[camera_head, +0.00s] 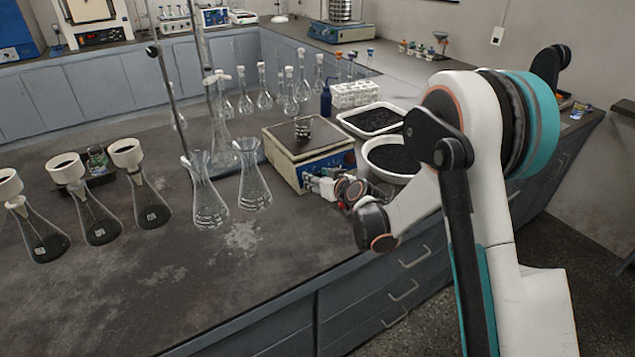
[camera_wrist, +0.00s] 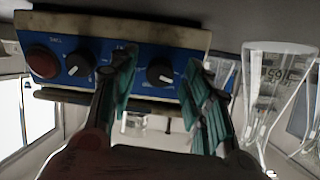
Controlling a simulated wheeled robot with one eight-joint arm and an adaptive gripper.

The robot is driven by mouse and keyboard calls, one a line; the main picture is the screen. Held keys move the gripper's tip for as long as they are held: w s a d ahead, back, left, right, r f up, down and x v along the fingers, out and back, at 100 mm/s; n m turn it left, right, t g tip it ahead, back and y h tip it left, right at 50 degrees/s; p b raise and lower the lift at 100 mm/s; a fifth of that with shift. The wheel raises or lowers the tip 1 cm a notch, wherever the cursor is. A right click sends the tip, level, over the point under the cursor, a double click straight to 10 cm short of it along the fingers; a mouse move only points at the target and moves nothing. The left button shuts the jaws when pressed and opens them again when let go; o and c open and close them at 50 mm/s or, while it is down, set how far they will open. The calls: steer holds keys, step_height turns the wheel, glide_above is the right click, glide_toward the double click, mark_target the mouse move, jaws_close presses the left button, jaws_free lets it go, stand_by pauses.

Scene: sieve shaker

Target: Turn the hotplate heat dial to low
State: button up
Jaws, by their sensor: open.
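Panel lettering is too small to read, so I cannot tell which dial is heat. My gripper (camera_head: 318,184) is open at the panel; contact is unclear.
A small dark-banded item (camera_head: 302,128) sits on the hotplate. Two empty flasks (camera_head: 208,200) stand close to its left. White bowls (camera_head: 392,157) of dark grains stand to its right. Flasks with white funnels (camera_head: 100,222) are at far left. The front-left bench is clear.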

steer(key=shift+w+a, duration=0.1)
steer(key=shift+w, duration=0.05)
steer(key=shift+c, duration=0.4)
jaws_close()
steer(key=shift+m, duration=0.3)
steer(key=m, duration=0.4)
steer(key=shift+m+g, duration=0.3)
steer(key=shift+m, duration=2.2)
